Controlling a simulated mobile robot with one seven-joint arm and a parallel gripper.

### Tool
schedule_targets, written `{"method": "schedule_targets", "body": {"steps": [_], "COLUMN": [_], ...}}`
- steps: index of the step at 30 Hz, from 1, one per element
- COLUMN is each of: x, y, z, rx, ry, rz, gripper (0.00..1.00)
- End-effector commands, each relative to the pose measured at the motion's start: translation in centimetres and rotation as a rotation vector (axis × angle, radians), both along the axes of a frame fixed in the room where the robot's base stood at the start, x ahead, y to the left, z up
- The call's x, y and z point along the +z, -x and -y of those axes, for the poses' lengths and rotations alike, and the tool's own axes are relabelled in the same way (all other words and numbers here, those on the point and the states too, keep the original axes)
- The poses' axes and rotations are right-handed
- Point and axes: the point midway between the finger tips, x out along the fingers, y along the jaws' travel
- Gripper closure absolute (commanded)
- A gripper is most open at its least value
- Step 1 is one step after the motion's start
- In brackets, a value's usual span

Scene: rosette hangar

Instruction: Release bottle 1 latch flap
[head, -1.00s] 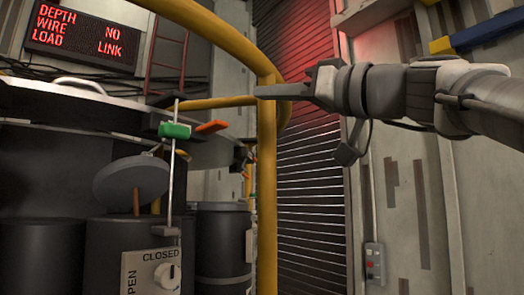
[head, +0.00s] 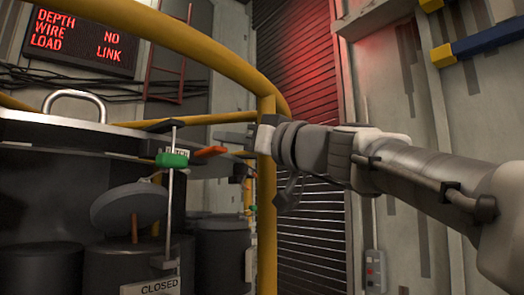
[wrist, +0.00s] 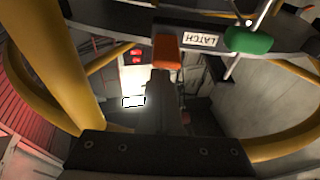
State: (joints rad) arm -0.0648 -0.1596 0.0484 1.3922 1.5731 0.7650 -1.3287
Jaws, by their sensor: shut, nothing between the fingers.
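The orange flap (head: 210,151) sticks out to the right from the rim of the dark rosette frame. In the wrist view the orange flap (wrist: 168,52) hangs beside a white LATCH label (wrist: 200,40), upside down there. A green grip (head: 172,159) on a thin metal rod is just left of the flap; it also shows in the wrist view (wrist: 248,40). My gripper (head: 222,137) is shut and empty, its tip pointing left, close to the flap and slightly above it in the head view. In the wrist view its closed fingers (wrist: 166,82) end just below the flap; I cannot tell whether they touch.
A yellow guard rail (head: 266,200) curves around the rosette, with its post behind my wrist. Dark bottles (head: 135,262) stand below, one by a CLOSED label (head: 160,288). A grey disc (head: 129,206) sits above them. A red sign (head: 84,42) reads NO LINK.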

Motion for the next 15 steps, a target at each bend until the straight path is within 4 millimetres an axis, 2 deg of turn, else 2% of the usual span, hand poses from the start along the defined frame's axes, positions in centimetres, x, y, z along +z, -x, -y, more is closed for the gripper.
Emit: {"method": "schedule_targets", "body": {"steps": [15], "x": [-0.62], "y": [0.07], "z": [0.09], "rx": [0.000], "ry": [-0.001], "rz": [0.001], "gripper": [1.00]}}
